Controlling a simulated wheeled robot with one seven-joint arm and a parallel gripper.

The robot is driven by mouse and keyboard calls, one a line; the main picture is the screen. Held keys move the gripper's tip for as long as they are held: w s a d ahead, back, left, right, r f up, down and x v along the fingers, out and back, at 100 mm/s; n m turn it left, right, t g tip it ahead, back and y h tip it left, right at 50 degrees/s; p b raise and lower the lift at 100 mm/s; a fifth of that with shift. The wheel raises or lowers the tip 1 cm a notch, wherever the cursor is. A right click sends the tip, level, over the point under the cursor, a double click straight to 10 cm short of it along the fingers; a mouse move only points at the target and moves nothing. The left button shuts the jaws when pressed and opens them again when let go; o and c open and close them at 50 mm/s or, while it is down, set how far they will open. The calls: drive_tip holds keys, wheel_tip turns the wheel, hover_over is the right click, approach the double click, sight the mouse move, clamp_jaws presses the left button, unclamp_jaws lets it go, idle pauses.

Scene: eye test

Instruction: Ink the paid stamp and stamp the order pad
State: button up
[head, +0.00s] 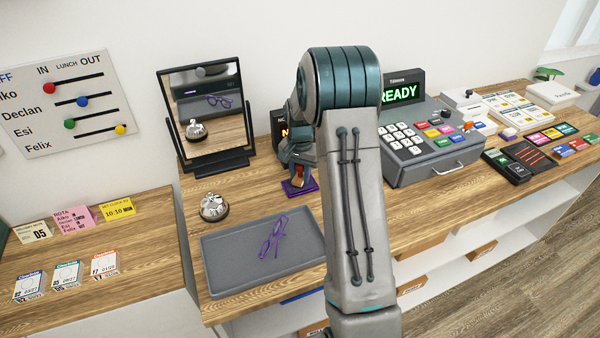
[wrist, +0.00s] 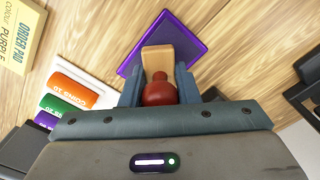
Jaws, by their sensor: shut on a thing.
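My gripper (head: 298,168) is shut on a stamp (head: 298,178) with a red knob and a pale wooden block. In the wrist view the stamp (wrist: 160,62) stands between the fingers (wrist: 159,88), and its printing face is hidden. A purple-rimmed ink pad (wrist: 192,48) lies right under the stamp; it also shows in the head view (head: 291,190). I cannot tell whether stamp and pad touch. The yellow order pad (wrist: 17,38), lettered "COLOUR PURPLE", lies at the upper left of the wrist view. I cannot make it out in the head view.
Coin rolls (wrist: 75,92) lie left of my gripper in the wrist view. A grey tray (head: 225,270) with purple glasses (head: 272,238), a bell (head: 213,207) and a mirror (head: 222,163) stand left of my arm. A cash register (head: 435,165) stands right of it.

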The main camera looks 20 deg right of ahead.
drive_tip(key=shift+f+b, duration=0.5)
drive_tip(key=shift+f, duration=0.05)
idle(1.7)
drive_tip(key=shift+r+p, duration=2.05)
drive_tip(key=shift+r, duration=1.5)
drive_tip(key=shift+s, duration=0.1)
